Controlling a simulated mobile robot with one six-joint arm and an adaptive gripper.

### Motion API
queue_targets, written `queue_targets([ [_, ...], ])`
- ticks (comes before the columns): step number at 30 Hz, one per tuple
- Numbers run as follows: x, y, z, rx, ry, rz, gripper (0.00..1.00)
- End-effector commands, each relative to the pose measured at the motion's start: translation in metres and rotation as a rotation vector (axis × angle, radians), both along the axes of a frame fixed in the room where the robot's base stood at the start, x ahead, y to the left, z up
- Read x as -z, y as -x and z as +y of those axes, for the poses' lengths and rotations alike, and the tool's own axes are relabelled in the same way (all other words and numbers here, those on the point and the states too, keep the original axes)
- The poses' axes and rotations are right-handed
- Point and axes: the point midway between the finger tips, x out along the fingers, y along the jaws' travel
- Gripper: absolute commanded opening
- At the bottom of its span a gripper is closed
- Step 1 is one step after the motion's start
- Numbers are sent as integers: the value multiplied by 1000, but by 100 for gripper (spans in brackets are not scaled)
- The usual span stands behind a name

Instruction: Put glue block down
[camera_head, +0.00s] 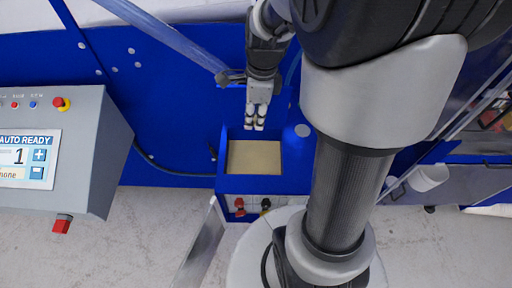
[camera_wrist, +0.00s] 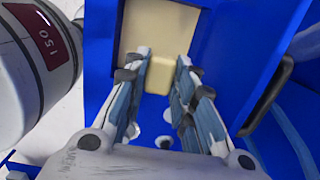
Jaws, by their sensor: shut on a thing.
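My gripper (camera_head: 255,122) is above the back of a blue box with a tan slab (camera_head: 253,157) inside its rim. In the wrist view, my gripper's fingers (camera_wrist: 172,78) close on a small pale yellow block (camera_wrist: 186,68), taken to be the glue block. The block sits between the fingertips, and the fingers hide part of it. The tan slab (camera_wrist: 160,28) also shows beyond the fingertips in the wrist view. I cannot tell whether the block touches anything below it.
A grey control panel (camera_head: 50,145) with a screen stands at the left. The blue machine wall (camera_head: 150,90) is behind. A red knob (camera_head: 240,206) and a black one (camera_head: 265,205) are on the box front. A black handle (camera_wrist: 268,95) is right of the fingers.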

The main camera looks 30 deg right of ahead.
Motion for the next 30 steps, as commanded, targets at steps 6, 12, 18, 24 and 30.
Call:
queue_targets([
  [6,63,2,1,-1,-3,9,2],
  [12,113,1,1,-3,-2,7,2],
  [18,136,0,0,-3,-1,3,2],
  [24,153,1,0,-1,-1,4,2],
  [30,181,0,0,-2,-1,3,2],
])
